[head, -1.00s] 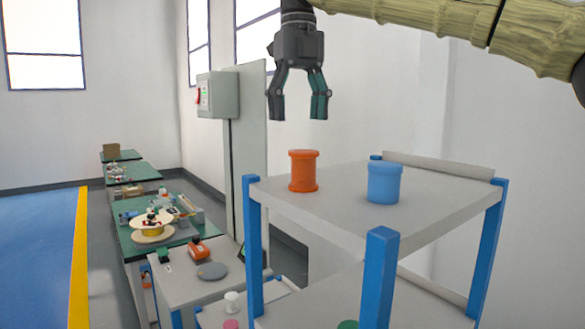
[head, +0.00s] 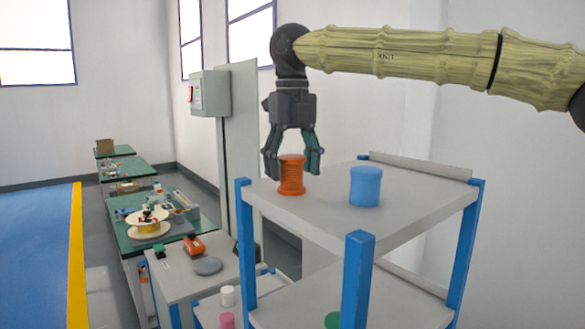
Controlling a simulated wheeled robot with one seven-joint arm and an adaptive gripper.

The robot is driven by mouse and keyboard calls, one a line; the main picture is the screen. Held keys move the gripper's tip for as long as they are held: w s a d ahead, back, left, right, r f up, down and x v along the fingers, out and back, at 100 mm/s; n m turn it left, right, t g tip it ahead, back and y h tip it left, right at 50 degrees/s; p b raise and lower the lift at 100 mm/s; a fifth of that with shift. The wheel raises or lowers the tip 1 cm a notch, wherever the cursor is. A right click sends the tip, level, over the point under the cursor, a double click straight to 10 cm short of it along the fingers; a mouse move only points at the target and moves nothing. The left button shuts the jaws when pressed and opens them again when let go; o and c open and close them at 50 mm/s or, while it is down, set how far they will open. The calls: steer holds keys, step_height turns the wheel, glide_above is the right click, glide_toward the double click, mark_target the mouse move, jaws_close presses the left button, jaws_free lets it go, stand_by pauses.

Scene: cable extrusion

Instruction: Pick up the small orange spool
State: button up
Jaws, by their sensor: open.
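The small orange spool (head: 291,176) stands upright on the top shelf of the cart, near its far left corner. My gripper (head: 292,171) points straight down over it, with its two fingers open. One finger is at the left of the spool and one at the right, around its upper part. I cannot tell whether either finger touches the spool. The spool's base still appears to rest on the shelf.
A blue spool (head: 365,187) stands right of the orange one on the grey top shelf (head: 415,198). Blue posts (head: 356,285) rise at the shelf's corners. A tall panel with a grey box (head: 211,93) stands behind. Green benches (head: 128,170) lie at the left.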

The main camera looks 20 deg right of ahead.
steer(key=shift+w+f, duration=0.35)
steer(key=shift+s+r, duration=0.2)
steer(key=shift+s, duration=0.25)
steer(key=shift+c, duration=0.8)
steer(key=c, duration=0.3)
steer(key=shift+w+f, duration=0.1)
steer(key=c, duration=0.5)
